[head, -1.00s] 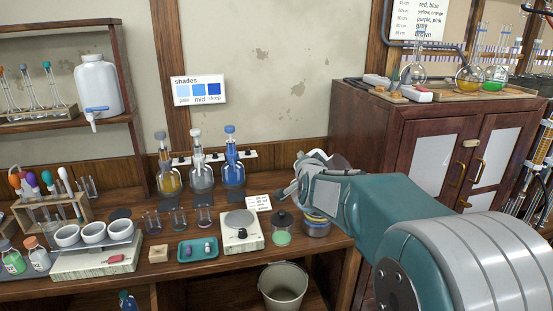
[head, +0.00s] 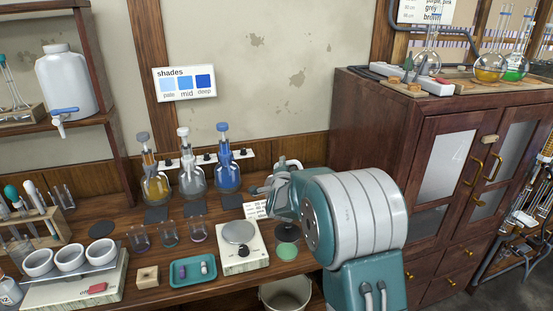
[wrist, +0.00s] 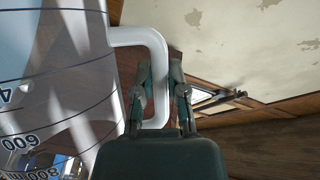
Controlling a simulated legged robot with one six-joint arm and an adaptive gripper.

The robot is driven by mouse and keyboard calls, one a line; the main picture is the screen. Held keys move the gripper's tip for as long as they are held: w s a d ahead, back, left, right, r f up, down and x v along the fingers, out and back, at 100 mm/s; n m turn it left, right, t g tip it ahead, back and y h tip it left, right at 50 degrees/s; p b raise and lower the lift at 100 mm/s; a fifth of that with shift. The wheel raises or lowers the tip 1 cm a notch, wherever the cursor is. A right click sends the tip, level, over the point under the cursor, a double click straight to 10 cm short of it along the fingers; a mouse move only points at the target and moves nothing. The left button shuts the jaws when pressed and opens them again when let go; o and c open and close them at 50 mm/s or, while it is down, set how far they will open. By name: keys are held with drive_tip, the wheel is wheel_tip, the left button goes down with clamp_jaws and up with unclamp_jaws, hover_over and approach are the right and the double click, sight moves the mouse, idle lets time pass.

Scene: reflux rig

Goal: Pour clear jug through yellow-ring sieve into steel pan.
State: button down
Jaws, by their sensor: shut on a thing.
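The clear jug fills the left of the wrist view (wrist: 50,80), with dark volume marks and numbers on its wall. The marks run at a slant in that picture. Its pale handle (wrist: 155,60) passes between the fingers of my gripper (wrist: 162,95), which is shut on it. The yellow-ring sieve and the steel pan are not visible now; my arm covers the bench's right end. The jug's contents cannot be made out.
A teal tray (head: 192,271), small beakers (head: 169,234) and stoppered bottles (head: 226,170) stand further left. A wooden cabinet (head: 400,150) is at right. A bin (head: 286,293) stands below.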

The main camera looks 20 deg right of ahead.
drive_tip(key=shift+w+a+f, duration=0.1)
drive_tip(key=shift+w+a, duration=0.05)
drive_tip(key=shift+w, duration=0.1)
drive_tip(key=shift+s+d+f+m, duration=0.3)
drive_tip(key=shift+s+d+m, duration=0.45)
drive_tip(key=shift+d, duration=0.15)
drive_tip(key=shift+a+r+t, duration=0.3)
drive_tip(key=shift+r, duration=0.05)
drive_tip(key=shift+s+d+m, duration=0.3)
drive_tip(key=shift+s+m, duration=0.05)
drive_tip(key=shift+s+d+r+m+t+h, duration=0.3)
drive_tip(key=shift+s+d+r+m+h, duration=0.1)
drive_tip(key=shift+s+d+m, duration=0.2)
idle(5.5)
